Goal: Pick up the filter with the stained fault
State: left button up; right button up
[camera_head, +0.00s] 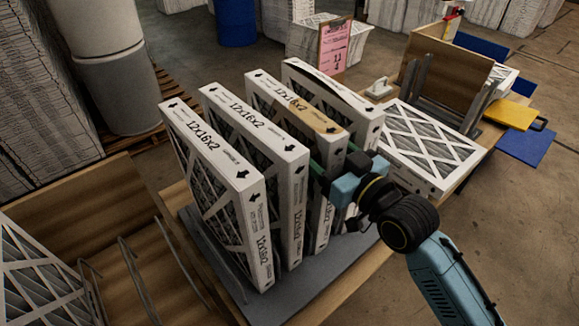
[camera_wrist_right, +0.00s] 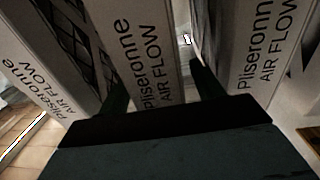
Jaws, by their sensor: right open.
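Several white-framed filters marked 12x16x2 stand upright in a row on a grey base. The third from the left is the stained filter (camera_head: 314,114), with a brown patch on its top edge. My right gripper (camera_head: 334,160) is open at the near end of that filter, one finger on each side of it. In the right wrist view, the stained filter (camera_wrist_right: 146,45) stands between the spread fingers of the gripper (camera_wrist_right: 157,78), and a gap shows beside the right finger. The fingertips are partly hidden between the filters. My left gripper is not in view.
The neighbouring second filter (camera_head: 255,135) and the fourth filter (camera_head: 345,88), whose top edge looks torn, stand close by. Another filter (camera_head: 425,143) lies flat to the right. A pink sheet on a clipboard (camera_head: 334,47) stands behind. A wooden rack (camera_head: 130,230) is at left.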

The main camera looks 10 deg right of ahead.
jog(key=shift+x, duration=1.05)
grip_shut()
